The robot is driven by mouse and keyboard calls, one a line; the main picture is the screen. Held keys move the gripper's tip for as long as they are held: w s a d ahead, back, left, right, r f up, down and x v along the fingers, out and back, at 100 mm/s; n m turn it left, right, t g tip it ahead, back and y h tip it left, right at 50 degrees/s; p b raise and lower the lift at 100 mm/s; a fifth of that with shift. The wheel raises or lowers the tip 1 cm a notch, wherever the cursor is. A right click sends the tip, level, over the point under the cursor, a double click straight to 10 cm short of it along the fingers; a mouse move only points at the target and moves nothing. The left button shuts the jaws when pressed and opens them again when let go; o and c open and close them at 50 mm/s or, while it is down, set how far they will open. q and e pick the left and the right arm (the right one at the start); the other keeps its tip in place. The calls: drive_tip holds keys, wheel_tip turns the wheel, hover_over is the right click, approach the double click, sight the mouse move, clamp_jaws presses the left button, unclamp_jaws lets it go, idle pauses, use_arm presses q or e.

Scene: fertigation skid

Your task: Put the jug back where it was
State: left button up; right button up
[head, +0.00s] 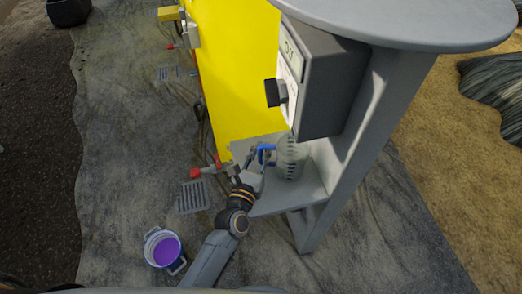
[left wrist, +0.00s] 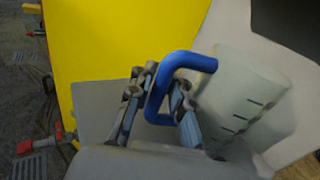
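The jug (head: 291,158) is clear with black level marks and a blue handle (head: 265,151). It stands upright on a grey shelf (head: 296,193) under the control box. In the left wrist view the jug (left wrist: 240,95) is to the right, with its handle (left wrist: 185,60) towards me. My left gripper (head: 259,160) is at the handle. In the left wrist view its fingers (left wrist: 160,100) lie on either side of the handle bar, spread apart, with a gap showing beside the bar. My right gripper is in neither view.
A control box (head: 320,80) with a black knob and a display hangs just above the jug, below a round grey top (head: 410,18). A yellow panel (head: 235,70) stands behind. A bucket of purple liquid (head: 165,250) and a floor grate (head: 193,197) are to the left.

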use_arm(q)
drive_tip(key=shift+o, duration=0.8)
drive_tip(key=shift+r, duration=0.2)
drive_tip(key=v, duration=1.2)
drive_tip(key=shift+b, duration=0.35)
drive_tip(key=shift+f, duration=0.1)
